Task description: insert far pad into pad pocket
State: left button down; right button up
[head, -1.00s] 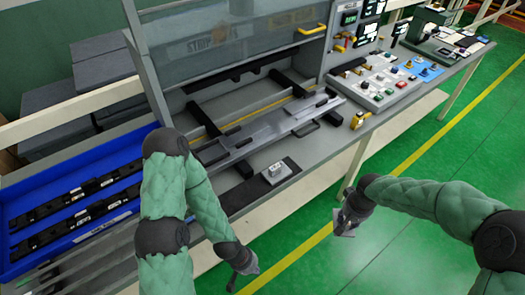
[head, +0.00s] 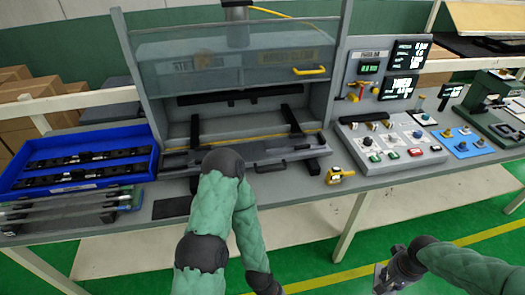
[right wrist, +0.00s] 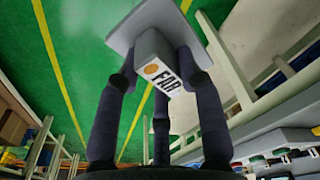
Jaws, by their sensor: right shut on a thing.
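The far pad is a grey plate (right wrist: 150,22) with a pale block (right wrist: 160,62) bearing a "FAR" label and an orange dot. In the right wrist view, the fingers of my right gripper (right wrist: 155,85) are shut around the block. In the head view, my right gripper (head: 382,276) holds the pad low at the bottom edge, over the green floor in front of the bench. My left gripper (head: 266,284) hangs at the bottom centre, dark and partly cut off; its jaws are unclear. I cannot make out the pad pocket; my left arm covers part of the bench front.
A grey press station (head: 130,85) with a clear guard and yellow handle stands on the bench. A blue tray (head: 150,135) of dark strips is left. The floor before the bench is clear.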

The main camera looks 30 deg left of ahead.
aim_at(176, 162)
jog(key=l+u, duration=0.1)
jog(key=u, duration=1.7)
